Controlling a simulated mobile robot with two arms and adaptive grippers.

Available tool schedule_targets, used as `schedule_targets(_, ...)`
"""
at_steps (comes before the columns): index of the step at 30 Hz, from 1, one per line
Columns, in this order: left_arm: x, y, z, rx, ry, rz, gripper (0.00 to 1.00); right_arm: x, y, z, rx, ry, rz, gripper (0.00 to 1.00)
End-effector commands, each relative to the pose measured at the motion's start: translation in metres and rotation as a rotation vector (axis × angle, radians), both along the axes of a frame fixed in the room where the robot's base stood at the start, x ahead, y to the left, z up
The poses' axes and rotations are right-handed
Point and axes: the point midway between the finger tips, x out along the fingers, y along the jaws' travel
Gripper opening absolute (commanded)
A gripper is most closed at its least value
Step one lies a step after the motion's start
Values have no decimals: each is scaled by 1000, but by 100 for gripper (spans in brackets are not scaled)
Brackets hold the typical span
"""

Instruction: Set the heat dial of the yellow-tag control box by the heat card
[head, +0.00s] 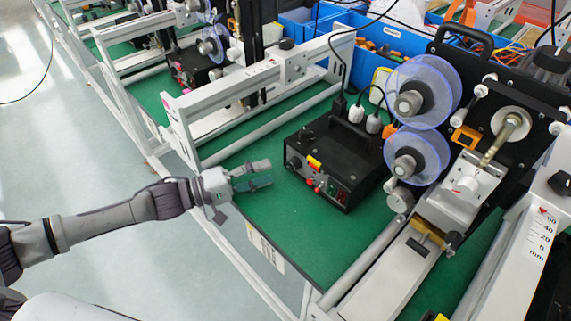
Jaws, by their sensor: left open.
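The black control box (350,150) with a yellow tag (314,162) on its front stands on the green bench top. A dark round dial (295,163) sits at the left of its front face, with red buttons and a small red display to the right. The dial's setting is too small to read. My left gripper (270,173) is open and empty, just left of the box's front, its fingers pointing toward the dial and apart from it. A white card (265,250) hangs on the bench's front edge; its writing is unreadable, so I cannot tell whether it is the heat card.
A coder machine with blue-clear reels (420,92) stands right of the box. A white frame rail (250,85) runs behind my gripper. Cables rise behind the box. Another control box (190,68) with a pink tag stands farther back. Green bench (300,225) before the box is clear.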

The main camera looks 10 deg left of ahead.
Motion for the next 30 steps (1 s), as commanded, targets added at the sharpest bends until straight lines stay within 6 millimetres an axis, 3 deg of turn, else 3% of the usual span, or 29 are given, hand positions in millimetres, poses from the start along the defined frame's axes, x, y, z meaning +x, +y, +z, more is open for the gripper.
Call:
schedule_targets(3,14,-21,2,-2,-3,-1,40,3,-5,3,-5,-4,2,40)
schedule_targets(9,28,-41,0,1,-1,1,40,9,-12,5,-14,-12,1,40)
schedule_targets(21,33,-48,0,2,0,1,40,10,-14,5,-16,-15,-2,40)
schedule_targets(23,33,-48,0,2,0,1,34,10,-14,5,-16,-15,-2,40)
schedule_targets(29,33,-48,-1,2,0,1,0,11,-13,5,-16,-15,-1,40)
schedule_targets(30,33,-48,-1,2,0,1,0,10,-13,5,-16,-15,-1,40)
